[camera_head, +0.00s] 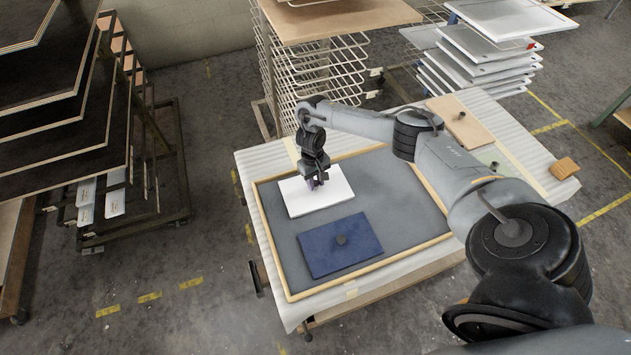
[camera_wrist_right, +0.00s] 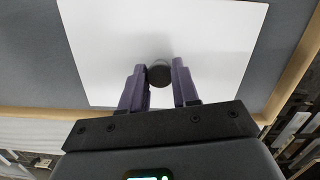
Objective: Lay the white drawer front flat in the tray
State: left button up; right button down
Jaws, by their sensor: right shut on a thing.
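The white drawer front (camera_head: 324,193) lies in or just over the upper left part of the tray (camera_head: 273,232), a grey-floored tray with a wooden rim. It looks level; I cannot tell whether it touches the floor. My right gripper (camera_head: 317,183) is above it, its purple fingers shut on the dark round knob of the drawer front. In the right wrist view, the white drawer front (camera_wrist_right: 165,35) fills the upper middle, with the knob (camera_wrist_right: 159,74) between the fingertips of the right gripper (camera_wrist_right: 159,78). The left gripper is not in view.
A blue drawer front (camera_head: 318,250) with a dark knob lies in the tray, below the white one. A wooden panel (camera_head: 460,122) with a knob and a brown block (camera_head: 564,168) are on the padded cart (camera_head: 300,313). Racks stand behind and at left. The tray's right part looks bare.

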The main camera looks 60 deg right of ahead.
aim_at(317, 184)
jog(key=c, duration=0.8)
grip_release()
jog(key=shift+d, duration=0.1)
jog(key=shift+r+p, duration=0.4)
jog(key=shift+p, duration=0.1)
notch_tip(317, 184, up, 3)
jog(key=p, duration=0.3)
notch_tip(317, 184, up, 5)
jog(key=p, duration=0.6)
jog(key=shift+r, duration=0.1)
